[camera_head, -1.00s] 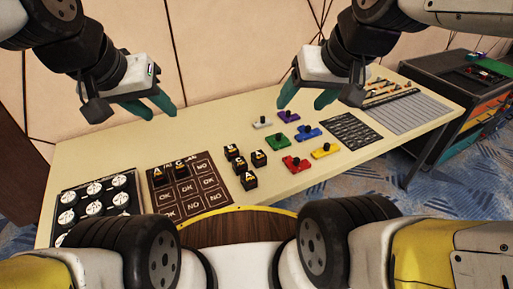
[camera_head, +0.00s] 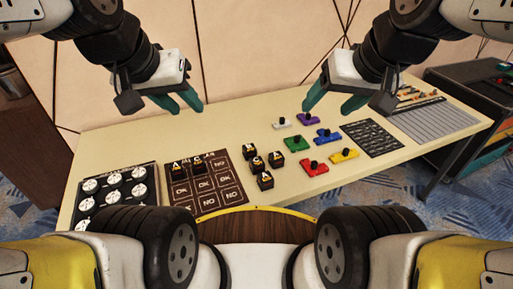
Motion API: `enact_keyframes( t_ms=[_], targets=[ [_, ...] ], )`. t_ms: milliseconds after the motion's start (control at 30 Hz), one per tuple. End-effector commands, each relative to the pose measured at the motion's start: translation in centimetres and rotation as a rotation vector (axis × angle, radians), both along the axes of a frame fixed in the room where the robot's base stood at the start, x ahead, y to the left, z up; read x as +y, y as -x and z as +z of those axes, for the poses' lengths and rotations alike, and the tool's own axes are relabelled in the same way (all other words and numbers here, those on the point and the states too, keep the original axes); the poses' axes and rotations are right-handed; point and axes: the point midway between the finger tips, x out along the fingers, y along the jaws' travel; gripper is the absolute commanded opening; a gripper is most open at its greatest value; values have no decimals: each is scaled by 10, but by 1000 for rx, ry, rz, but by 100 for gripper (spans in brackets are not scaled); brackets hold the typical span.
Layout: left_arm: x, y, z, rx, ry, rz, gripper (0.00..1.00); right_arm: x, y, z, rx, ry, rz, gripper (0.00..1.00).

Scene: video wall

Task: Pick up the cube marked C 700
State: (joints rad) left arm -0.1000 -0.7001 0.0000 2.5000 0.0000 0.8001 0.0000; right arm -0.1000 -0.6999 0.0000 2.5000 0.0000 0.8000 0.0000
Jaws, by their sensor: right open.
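Several small dark cubes with orange and white markings stand on the beige table (camera_head: 405,160). Two stand on the top row of the brown board: a left cube (camera_head: 176,169) that seems to read A and a right cube (camera_head: 198,165) that seems to read C. Others form a loose group to the right: a back cube (camera_head: 249,150), a middle cube (camera_head: 258,164), a right cube (camera_head: 276,158) and a front cube (camera_head: 265,181). Their numbers are too small to read. My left gripper (camera_head: 182,108) is open, empty, above the table's back. My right gripper (camera_head: 325,108) is open and empty, above the coloured blocks.
The brown OK/NO board (camera_head: 207,200) lies beside a black dial panel (camera_head: 115,190). Knobbed blocks, such as the red block (camera_head: 314,168) and yellow block (camera_head: 344,156), lie right of the cubes. A black panel (camera_head: 372,138) and a grey sheet (camera_head: 435,120) lie further right.

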Motion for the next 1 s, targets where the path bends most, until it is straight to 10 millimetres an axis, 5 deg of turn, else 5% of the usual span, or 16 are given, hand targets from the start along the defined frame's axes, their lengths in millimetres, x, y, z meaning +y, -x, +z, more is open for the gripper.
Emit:
enact_keyframes(
  t_ms=[167,467,767,1000],
  targets=[
    [0,0,0,0,0,0,36,4,-13,-2,26,-3,16,69],
    [0,0,0,0,0,0,36,35,-94,-38,180,3,98,69],
    [0,0,0,0,0,0,36,81,-171,-125,337,75,176,69],
    [0,0,0,0,0,0,36,119,-210,-222,441,178,238,69]
  ],
)
